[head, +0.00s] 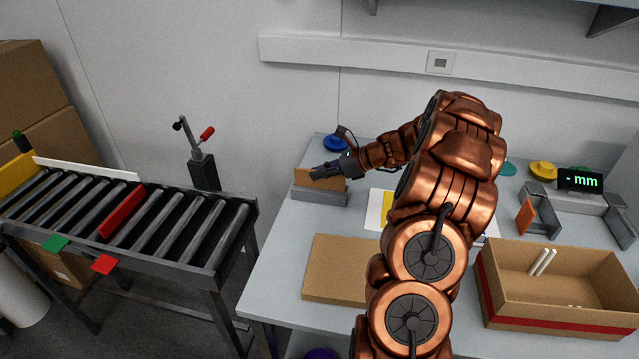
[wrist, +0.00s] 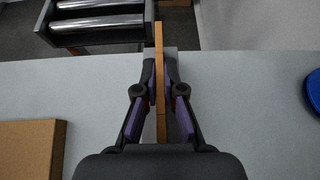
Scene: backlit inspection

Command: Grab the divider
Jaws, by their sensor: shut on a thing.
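The divider is a thin orange-brown panel (head: 318,180) at the left back of the table, upright at a grey block (head: 322,196). In the wrist view the divider (wrist: 159,45) shows edge-on between the fingers. My gripper (head: 325,171) is shut on it, with a finger pad on each side; the gripper also shows in the wrist view (wrist: 160,92). The grey block shows only partly behind the fingers. I cannot tell whether the divider's lower edge sits in the block or is just above it.
A roller conveyor (head: 130,215) with a red bar stands left, past a gap. A brown board (head: 333,268) lies at the table front. An open cardboard box (head: 500,300) stands right. An orange plate (head: 525,215) and grey brackets stand behind it. A blue disc (head: 335,143) is near my gripper.

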